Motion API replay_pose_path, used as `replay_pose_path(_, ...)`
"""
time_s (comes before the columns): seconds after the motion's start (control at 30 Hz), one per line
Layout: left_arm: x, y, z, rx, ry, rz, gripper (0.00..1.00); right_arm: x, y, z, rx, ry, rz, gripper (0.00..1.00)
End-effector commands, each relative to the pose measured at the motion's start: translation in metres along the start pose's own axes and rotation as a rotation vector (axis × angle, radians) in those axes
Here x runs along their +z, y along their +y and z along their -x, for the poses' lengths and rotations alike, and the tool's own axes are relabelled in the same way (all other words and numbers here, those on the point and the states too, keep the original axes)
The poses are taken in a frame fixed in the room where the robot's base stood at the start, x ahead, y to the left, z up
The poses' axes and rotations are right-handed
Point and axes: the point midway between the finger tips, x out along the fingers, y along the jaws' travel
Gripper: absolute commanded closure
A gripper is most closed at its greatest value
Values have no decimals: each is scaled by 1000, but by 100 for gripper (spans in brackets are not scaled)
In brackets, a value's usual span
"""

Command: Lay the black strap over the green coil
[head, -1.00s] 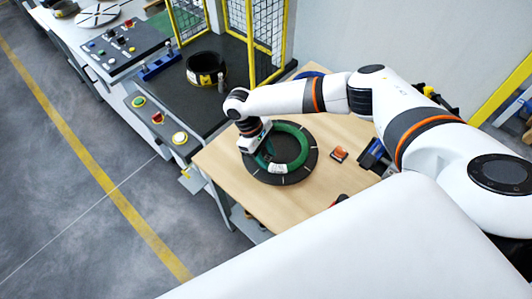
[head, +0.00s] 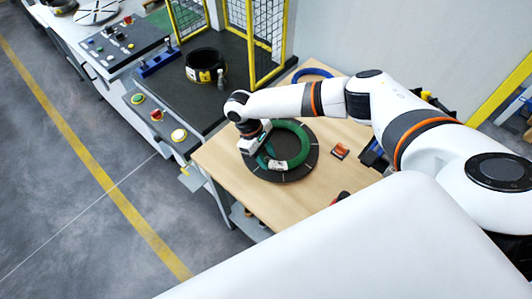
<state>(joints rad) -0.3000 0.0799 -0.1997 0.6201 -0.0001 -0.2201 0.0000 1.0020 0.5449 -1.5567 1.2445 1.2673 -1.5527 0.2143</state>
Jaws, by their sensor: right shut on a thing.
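The green coil (head: 297,150) is a ring with a white label at its front, over a round black disc (head: 311,165) on the wooden table. My right gripper (head: 264,154) points down at the coil's left side. It is shut, apparently on the coil's ring; the fingertips are small and partly hidden by the gripper body. I cannot tell whether the coil rests fully on the disc or is slightly raised. I cannot make out a black strap apart from the dark disc and gripper parts. My left gripper is not in view.
An orange-and-black item (head: 340,151) lies right of the disc on the wooden table (head: 225,160). A blue ring (head: 312,74) lies behind my right arm. A black coil with a yellow label (head: 205,58) stands on the dark bench, near yellow mesh guards (head: 262,35).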

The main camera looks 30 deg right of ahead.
Motion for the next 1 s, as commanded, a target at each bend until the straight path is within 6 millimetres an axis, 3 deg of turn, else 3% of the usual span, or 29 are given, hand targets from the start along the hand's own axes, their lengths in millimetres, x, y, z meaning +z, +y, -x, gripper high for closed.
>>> replay_pose_path(0.17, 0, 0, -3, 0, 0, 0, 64, 2, 0, -5, 0, 0, 0, 83)
replay_pose_path(0.2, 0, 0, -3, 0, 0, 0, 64, 2, 0, -5, 0, 0, -1, 60)
replay_pose_path(0.37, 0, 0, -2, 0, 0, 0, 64, 2, 0, -4, 0, 0, -1, 36)
replay_pose_path(0.73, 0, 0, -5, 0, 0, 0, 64, 3, 0, 2, 0, -3, 0, 36)
replay_pose_path(1.0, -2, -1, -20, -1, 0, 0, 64, 4, 0, 51, -1, -5, 0, 36)
